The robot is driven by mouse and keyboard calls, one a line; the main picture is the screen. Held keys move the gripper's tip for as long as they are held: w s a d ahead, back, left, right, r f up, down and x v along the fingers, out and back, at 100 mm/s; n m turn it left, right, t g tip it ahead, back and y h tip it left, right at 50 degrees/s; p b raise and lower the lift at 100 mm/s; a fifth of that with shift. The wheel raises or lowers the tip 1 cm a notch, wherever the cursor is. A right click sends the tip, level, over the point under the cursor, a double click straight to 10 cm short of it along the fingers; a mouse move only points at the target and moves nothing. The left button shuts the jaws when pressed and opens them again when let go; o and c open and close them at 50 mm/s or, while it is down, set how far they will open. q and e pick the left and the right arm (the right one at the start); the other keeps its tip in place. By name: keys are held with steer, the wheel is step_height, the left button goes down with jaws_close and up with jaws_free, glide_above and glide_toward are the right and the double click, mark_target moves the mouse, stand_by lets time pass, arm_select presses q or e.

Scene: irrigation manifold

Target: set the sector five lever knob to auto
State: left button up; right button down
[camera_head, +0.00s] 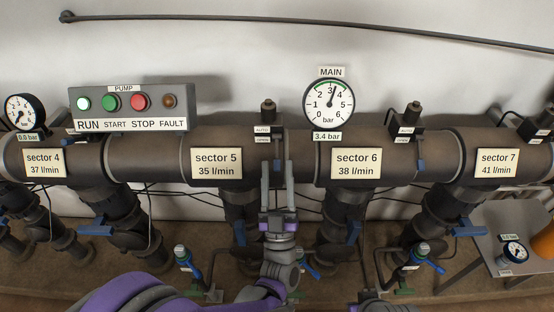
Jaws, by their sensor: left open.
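The sector 5 plate (217,163) reads 35 l/min on the thick dark pipe. Right of it, a black valve head (268,110) stands on top of the pipe. Two small labels (262,130) below the head seem to read auto and open. My left gripper (278,182) is open and empty, fingers pointing up, in front of the pipe just below the labels and right of the sector 5 plate. No right gripper shows.
The pump box (132,104) with lit buttons is at upper left. The main gauge (329,102) reads about 3.4 bar. A similar valve head (413,115) stands by sector 6. Branch pipes, blue handles and thin cables hang below. A grey table (490,246) is at right.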

mark_target(277, 155)
arm_select(q)
steer(key=shift+x, duration=1.3)
jaws_close()
stand_by(0.5)
